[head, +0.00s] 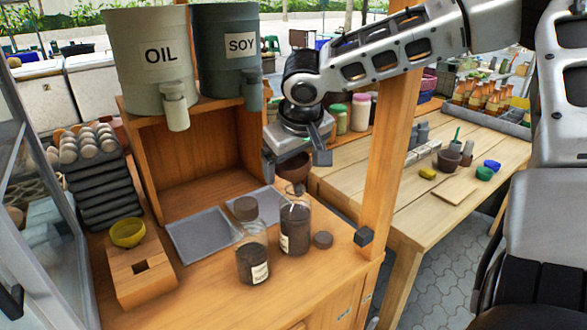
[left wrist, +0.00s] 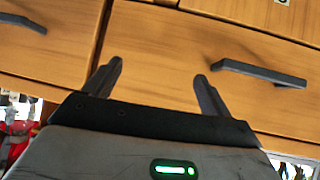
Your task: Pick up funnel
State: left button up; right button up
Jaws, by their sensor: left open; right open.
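A yellow-green, bowl-shaped piece (head: 128,232) sits on a wooden block (head: 140,278) with a square hole, at the left of the wooden counter in the head view. It may be the funnel, but I cannot see a spout. My left gripper (left wrist: 158,78) shows only in the left wrist view, open and empty, facing wooden drawer fronts (left wrist: 150,40).
OIL (head: 150,85) and SOY (head: 225,75) dispensers stand above. A wooden post (head: 385,150) separates the second table (head: 400,200). Egg trays (head: 100,185) stand left.

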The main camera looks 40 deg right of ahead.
jog(key=x, duration=0.3)
jog(key=shift+w+f, duration=0.15)
jog(key=shift+f, duration=0.15)
jog(key=c, duration=1.1)
jog(key=shift+o, duration=0.2)
jog(key=shift+a, duration=0.1)
